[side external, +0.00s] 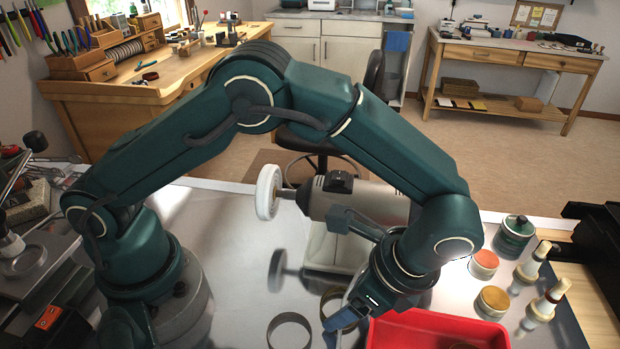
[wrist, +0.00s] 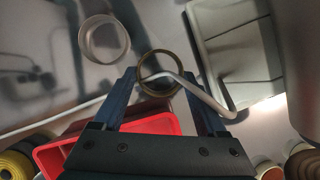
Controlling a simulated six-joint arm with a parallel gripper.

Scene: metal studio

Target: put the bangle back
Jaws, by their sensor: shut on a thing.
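In the wrist view a brass-coloured bangle (wrist: 147,62) sits between the two blue fingertips of my gripper (wrist: 162,76), which is shut on it. In the side view my gripper (side external: 338,323) is low at the front left of the red tray (side external: 440,321), and part of a ring (side external: 325,297) shows behind a finger. A second ring (side external: 289,316) lies on the metal tabletop left of my gripper. A pale ring on the left of the wrist view (wrist: 104,60) appears to be this one. I cannot tell whether the held bangle touches the table.
A polishing motor (side external: 365,198) with a white wheel stands behind my gripper. A grey bent rod (wrist: 205,98) crosses near the bangle in the wrist view.

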